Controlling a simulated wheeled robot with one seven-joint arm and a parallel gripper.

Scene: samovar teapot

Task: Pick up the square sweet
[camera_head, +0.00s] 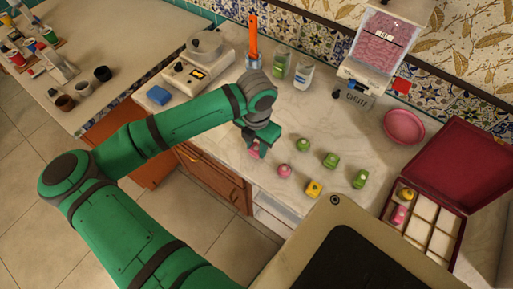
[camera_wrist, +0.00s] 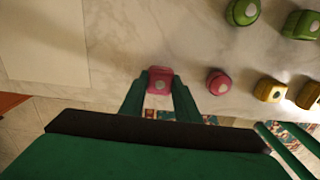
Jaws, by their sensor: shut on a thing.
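A pink square sweet with a pale dot on top sits between the two green fingers of my gripper (camera_wrist: 160,84) in the wrist view, where the sweet (camera_wrist: 160,75) is gripped from both sides. In the head view my gripper (camera_head: 254,146) reaches down near the counter's front edge, and the pink sweet (camera_head: 254,153) shows partly below it. I cannot tell whether the sweet still touches the counter. A round pink sweet (camera_head: 285,171) stands apart to the right; it also shows in the wrist view (camera_wrist: 218,82).
Several green sweets (camera_head: 331,160) and a yellow sweet (camera_head: 314,188) stand on the counter to the right. An open red box (camera_head: 462,217) with compartments holds a few sweets.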

